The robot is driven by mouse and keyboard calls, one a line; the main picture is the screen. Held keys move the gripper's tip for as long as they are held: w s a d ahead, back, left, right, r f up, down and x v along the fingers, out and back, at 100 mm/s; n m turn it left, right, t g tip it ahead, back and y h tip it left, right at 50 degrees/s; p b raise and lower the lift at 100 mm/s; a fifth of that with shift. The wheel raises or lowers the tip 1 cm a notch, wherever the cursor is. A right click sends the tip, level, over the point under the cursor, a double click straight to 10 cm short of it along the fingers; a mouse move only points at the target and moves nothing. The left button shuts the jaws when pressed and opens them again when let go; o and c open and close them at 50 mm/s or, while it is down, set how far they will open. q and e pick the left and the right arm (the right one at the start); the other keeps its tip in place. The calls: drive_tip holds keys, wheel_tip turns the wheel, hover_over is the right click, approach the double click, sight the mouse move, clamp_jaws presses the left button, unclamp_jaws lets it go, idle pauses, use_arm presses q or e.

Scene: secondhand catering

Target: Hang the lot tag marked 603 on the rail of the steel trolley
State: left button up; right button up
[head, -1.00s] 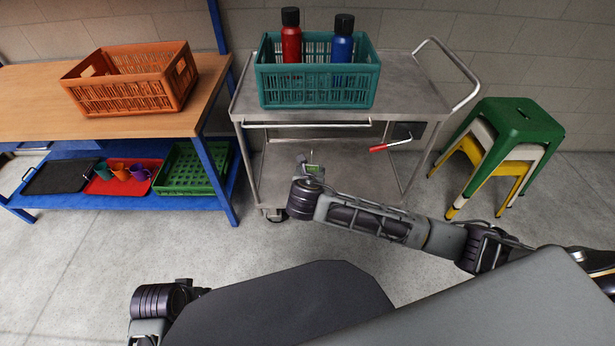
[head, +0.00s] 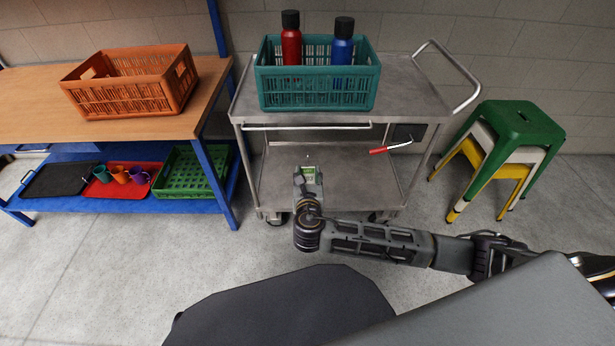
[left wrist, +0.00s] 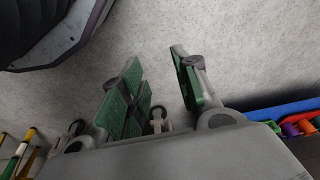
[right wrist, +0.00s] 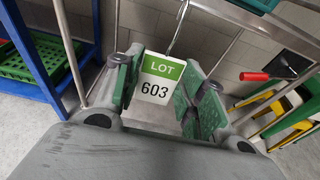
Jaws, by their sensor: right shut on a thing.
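The lot tag (right wrist: 158,82) is white with a green "LOT" band and the number 603; a thin wire hook rises above it in the right wrist view. My right gripper (head: 308,170) is shut on this tag, holding it upright in front of the steel trolley (head: 415,95). In the head view the tag is below the trolley's front rail (head: 310,127) and apart from it. My left gripper (left wrist: 158,78) is open and empty over the floor in its wrist view; it is out of the head view.
A teal crate (head: 315,90) with a red bottle (head: 291,45) and a blue bottle (head: 342,45) stands on the trolley. A red-handled tool (head: 388,148) hangs at the front right. A workbench (head: 30,100) stands left, stacked stools (head: 515,125) right.

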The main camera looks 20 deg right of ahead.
use_arm(q)
drive_tip(key=s+f, duration=0.4)
drive_tip(key=f, duration=0.5)
drive_tip(key=shift+a+f, duration=0.2)
drive_tip(key=shift+f, duration=0.15)
use_arm(e)
drive_tip(key=shift+t, duration=0.7)
use_arm(q)
drive_tip(key=shift+d+r, duration=0.15)
drive_tip(key=shift+r, duration=0.2)
use_arm(e)
drive_tip(key=shift+w, duration=0.25)
